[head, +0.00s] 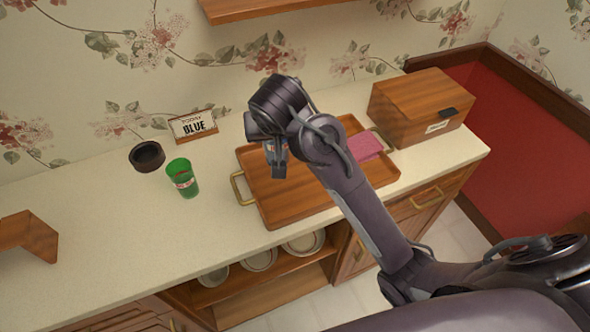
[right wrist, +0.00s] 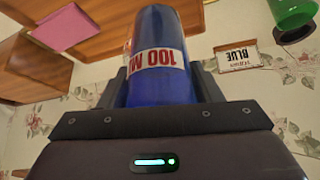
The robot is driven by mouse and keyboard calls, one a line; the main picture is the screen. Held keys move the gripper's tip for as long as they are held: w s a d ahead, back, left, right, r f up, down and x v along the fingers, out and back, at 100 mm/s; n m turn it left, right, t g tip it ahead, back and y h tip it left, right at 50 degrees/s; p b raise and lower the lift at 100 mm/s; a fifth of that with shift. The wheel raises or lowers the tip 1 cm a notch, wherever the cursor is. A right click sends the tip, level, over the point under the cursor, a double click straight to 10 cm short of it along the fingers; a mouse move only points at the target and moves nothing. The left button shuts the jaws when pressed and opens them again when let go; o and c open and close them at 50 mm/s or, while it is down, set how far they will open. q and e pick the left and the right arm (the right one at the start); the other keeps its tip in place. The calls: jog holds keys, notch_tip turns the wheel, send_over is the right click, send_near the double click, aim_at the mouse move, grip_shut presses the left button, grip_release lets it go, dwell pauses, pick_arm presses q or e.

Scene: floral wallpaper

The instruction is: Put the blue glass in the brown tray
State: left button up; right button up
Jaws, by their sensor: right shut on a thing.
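The blue glass (right wrist: 158,80), with a white label reading "100 M" in red, is between the fingers of my right gripper (right wrist: 165,90) in the right wrist view. My right gripper (head: 274,165) is shut on it. In the head view the gripper is over the left part of the brown wooden tray (head: 285,205), and the arm hides most of the glass. I cannot tell whether the glass touches the tray floor. The tray has brass handles and sits on the counter. My left gripper is in neither view.
A green glass (head: 183,178), a dark round bowl (head: 147,156) and a sign reading "BLUE" (head: 193,125) stand left of the tray. A pink cloth (head: 366,146) lies at the tray's right side. A wooden box (head: 425,105) stands further right. The counter's left-front area is clear.

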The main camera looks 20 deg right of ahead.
notch_tip(320, 180, down, 5)
jog(key=shift+s+r, duration=0.1)
jog(key=f, duration=0.5)
jog(key=f+p, duration=0.1)
jog(key=f, duration=0.4)
jog(key=shift+d+f, duration=0.2)
jog(key=shift+f, duration=0.05)
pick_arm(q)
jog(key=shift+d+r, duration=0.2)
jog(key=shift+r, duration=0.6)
pick_arm(e)
jog(key=shift+f, duration=0.15)
jog(key=o, duration=1.1)
